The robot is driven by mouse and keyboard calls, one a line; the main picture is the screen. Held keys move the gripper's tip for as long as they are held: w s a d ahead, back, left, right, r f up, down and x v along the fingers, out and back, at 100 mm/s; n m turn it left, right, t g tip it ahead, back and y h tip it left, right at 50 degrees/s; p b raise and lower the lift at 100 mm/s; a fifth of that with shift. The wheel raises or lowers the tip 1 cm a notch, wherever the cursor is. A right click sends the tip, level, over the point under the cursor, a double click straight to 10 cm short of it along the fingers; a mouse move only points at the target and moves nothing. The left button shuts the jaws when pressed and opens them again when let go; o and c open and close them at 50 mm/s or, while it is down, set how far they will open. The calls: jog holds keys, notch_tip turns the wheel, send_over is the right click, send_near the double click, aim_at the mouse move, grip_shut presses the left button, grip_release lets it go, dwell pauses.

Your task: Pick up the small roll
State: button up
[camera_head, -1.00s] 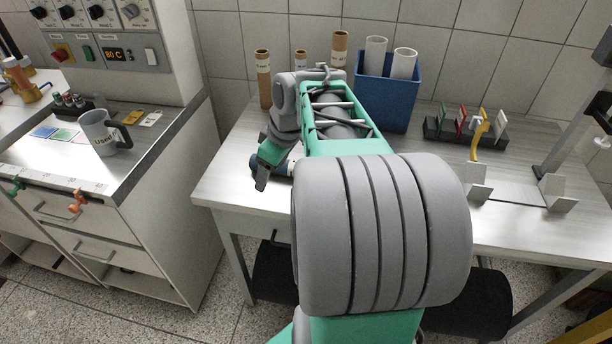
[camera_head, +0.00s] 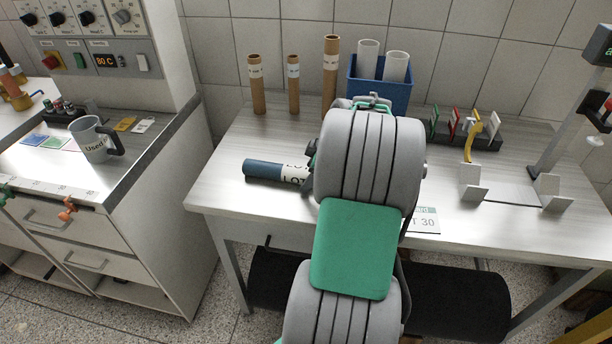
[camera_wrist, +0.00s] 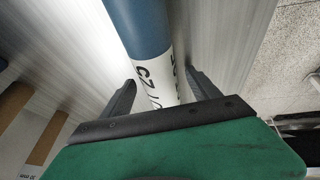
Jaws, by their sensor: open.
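A blue roll (camera_head: 263,170) with a white printed label lies on its side on the grey table, its right part hidden behind my arm in the head view. In the wrist view the roll (camera_wrist: 143,28) runs from the top edge down between the two fingers of my gripper (camera_wrist: 162,78). The fingers are apart, one on each side of its white label, with a visible gap on the left; contact on the right is unclear. In the head view my gripper is mostly hidden behind my arm.
Brown cardboard tubes, a short one (camera_head: 293,84) and a taller one (camera_head: 330,75) among them, stand at the back. A blue bin (camera_head: 383,97) with white rolls stands beside them. A dark rack (camera_head: 487,141) and white holders (camera_head: 472,184) are at right. The table's front left is clear.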

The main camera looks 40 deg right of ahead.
jog(key=shift+c, duration=0.3)
grip_shut()
dwell(0.4)
